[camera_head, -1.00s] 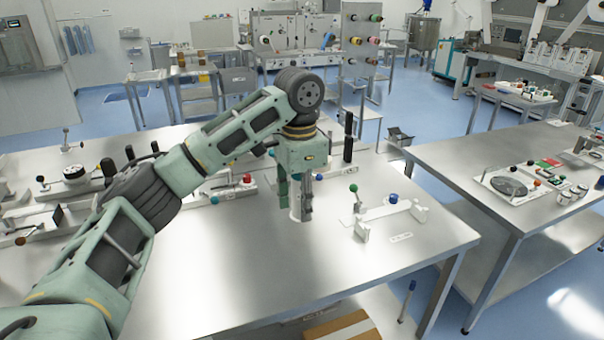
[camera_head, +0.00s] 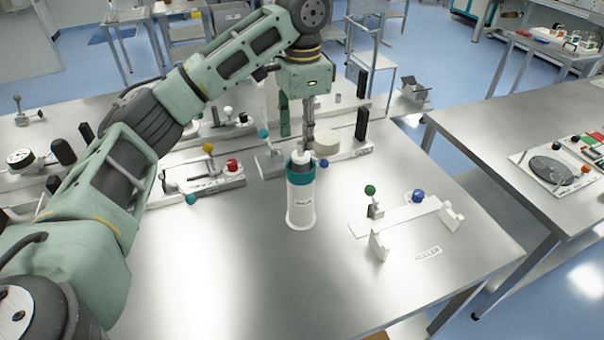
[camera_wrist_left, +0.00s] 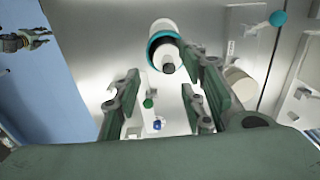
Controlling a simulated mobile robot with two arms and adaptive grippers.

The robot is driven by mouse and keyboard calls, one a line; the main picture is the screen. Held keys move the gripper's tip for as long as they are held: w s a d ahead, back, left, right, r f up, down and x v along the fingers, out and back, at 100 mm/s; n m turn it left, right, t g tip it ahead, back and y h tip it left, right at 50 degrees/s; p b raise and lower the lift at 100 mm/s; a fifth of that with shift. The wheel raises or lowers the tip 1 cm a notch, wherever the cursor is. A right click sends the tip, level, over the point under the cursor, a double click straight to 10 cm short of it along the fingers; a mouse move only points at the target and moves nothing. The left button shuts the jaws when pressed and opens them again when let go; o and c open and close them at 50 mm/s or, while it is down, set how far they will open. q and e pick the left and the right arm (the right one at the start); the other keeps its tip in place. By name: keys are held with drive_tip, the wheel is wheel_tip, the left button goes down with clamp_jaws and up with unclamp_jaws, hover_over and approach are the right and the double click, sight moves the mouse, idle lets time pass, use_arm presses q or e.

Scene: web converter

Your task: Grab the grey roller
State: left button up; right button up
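An upright pale grey-white roller (camera_head: 301,207) with a teal band and a narrow top pin stands on the steel table. My left gripper (camera_head: 296,125) is pointing down at the roller's top end, with its fingers higher in the picture. In the left wrist view, the roller (camera_wrist_left: 164,30) lies beyond the gap between the spread fingers of my left gripper (camera_wrist_left: 162,95). The gripper is open and nothing is between its fingers. My right gripper is not in view.
A white bracket stand (camera_head: 410,215) with green and blue knobs is right of the roller. A pale cylinder (camera_head: 327,143) and small fixtures with knobs (camera_head: 215,180) stand behind and left. The table in front of the roller is clear. A second table (camera_head: 520,130) is at right.

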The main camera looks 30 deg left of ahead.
sight(303, 157)
use_arm(q)
drive_tip(key=shift+s+f, duration=0.25)
drive_tip(key=shift+f, duration=1.15)
drive_tip(key=f, duration=0.1)
drive_tip(key=f+p, duration=0.1)
drive_tip(key=f, duration=0.1)
drive_tip(key=shift+w+f+p, duration=0.25)
drive_tip(key=shift+w+p, duration=0.05)
drive_tip(key=shift+w, duration=0.05)
drive_tip(key=shift+f, duration=0.5)
drive_tip(key=c, duration=1)
clamp_jaws()
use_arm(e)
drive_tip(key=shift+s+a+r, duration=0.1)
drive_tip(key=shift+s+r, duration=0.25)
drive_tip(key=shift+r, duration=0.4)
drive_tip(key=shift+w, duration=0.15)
